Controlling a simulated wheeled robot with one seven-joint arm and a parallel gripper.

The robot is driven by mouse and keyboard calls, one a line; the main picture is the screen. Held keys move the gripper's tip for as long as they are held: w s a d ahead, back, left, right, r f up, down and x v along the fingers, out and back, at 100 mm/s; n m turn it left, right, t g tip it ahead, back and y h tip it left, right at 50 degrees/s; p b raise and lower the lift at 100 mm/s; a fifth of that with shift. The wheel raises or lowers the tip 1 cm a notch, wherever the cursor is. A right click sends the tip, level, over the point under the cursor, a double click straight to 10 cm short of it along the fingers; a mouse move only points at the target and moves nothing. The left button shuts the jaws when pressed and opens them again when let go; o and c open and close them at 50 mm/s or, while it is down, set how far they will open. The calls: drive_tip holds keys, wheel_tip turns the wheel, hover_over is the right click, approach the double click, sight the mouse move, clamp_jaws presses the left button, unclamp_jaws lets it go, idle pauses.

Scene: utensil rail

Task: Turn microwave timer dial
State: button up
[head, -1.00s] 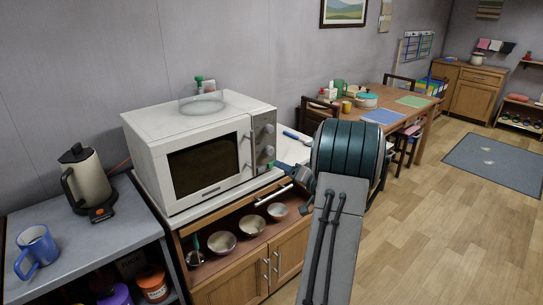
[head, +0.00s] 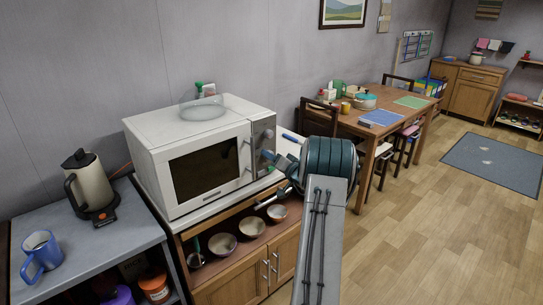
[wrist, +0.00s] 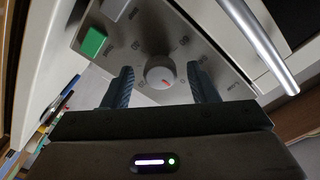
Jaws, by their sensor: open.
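The white microwave (head: 150,150) stands on the counter, its door shut and its silver control panel (head: 263,135) on the right side of its front. My gripper (wrist: 163,86) is open, with one dark blue finger on each side of the dial and a visible gap to each. I cannot tell how deep the fingertips reach. In the head view my gripper (head: 268,157) is at the lower panel and hides the dial there.
The door handle (wrist: 262,45) crosses the wrist view's upper right. A glass lid (head: 202,110) lies on the microwave. Bowls (head: 222,245) stand on the shelf below.

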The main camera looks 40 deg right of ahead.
drive_tip(key=shift+w, duration=0.4)
drive_tip(key=c, duration=1)
drive_tip(key=shift+o, duration=0.2)
drive_tip(key=shift+f+b, duration=0.15)
drive_tip(key=shift+b, duration=0.35)
